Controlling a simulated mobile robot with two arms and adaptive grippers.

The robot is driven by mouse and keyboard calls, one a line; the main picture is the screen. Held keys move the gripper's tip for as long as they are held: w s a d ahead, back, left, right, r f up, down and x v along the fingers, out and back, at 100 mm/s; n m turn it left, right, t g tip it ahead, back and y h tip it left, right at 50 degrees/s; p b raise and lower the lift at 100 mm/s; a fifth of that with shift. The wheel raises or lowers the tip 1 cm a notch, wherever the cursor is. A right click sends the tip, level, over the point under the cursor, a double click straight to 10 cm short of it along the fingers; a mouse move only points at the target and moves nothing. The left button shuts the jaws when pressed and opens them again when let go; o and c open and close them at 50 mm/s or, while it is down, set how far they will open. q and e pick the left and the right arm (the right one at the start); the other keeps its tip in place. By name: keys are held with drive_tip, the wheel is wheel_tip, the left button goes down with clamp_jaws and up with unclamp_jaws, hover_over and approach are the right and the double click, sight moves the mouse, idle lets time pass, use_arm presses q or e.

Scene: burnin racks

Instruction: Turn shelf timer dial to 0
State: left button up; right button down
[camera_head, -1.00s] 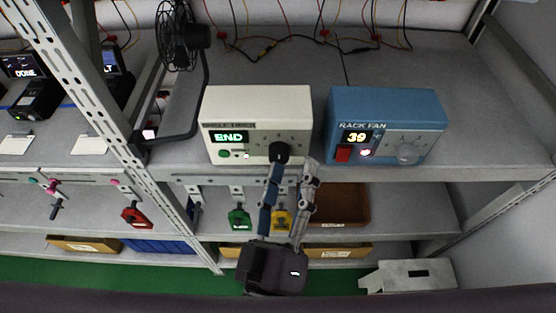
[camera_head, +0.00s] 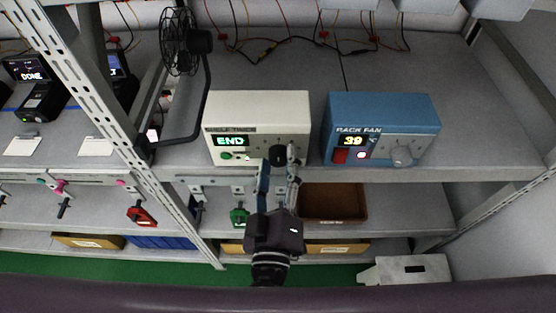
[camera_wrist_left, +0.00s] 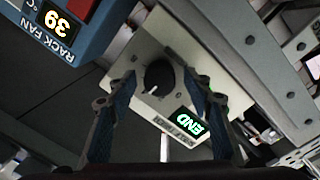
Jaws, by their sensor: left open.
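The cream shelf timer box (camera_head: 256,107) stands on the shelf, its green display reading END. Its black dial (camera_head: 277,153) is on the right of its front face. The box (camera_wrist_left: 196,62) and dial (camera_wrist_left: 159,76) also show in the left wrist view, turned over, with a white mark on the dial. My left gripper (camera_head: 279,160) is open in front of the dial. In the left wrist view its fingers (camera_wrist_left: 160,95) stand apart, one on each side of the dial in the picture. Whether they touch it I cannot tell. My right gripper is not in view.
A blue rack fan box (camera_head: 384,108) with a display of 39 stands right of the timer. A black fan (camera_head: 180,42) on a bent stand is to the left. A slotted rack post (camera_head: 100,110) stands further left. A brown bin (camera_head: 333,203) is on the shelf below.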

use_arm(q)
drive_tip(key=c, duration=1.2)
drive_tip(key=shift+o, duration=0.2)
drive_tip(key=shift+n, duration=0.3)
drive_tip(key=shift+f+n, duration=0.1)
drive_tip(key=shift+n, duration=0.8)
drive_tip(key=n, duration=0.2)
drive_tip(key=shift+n, duration=0.4)
drive_tip(key=n+b, duration=0.2)
drive_tip(key=n, duration=0.3)
drive_tip(key=shift+f+n, duration=0.15)
drive_tip(key=shift+n, duration=0.15)
drive_tip(key=n+b, duration=0.1)
drive_tip(key=n, duration=0.1)
drive_tip(key=n+b, duration=0.1)
drive_tip(key=n, duration=0.2)
drive_tip(key=shift+d+n+t+y, duration=0.1)
drive_tip(key=shift+n+t+y, duration=0.2)
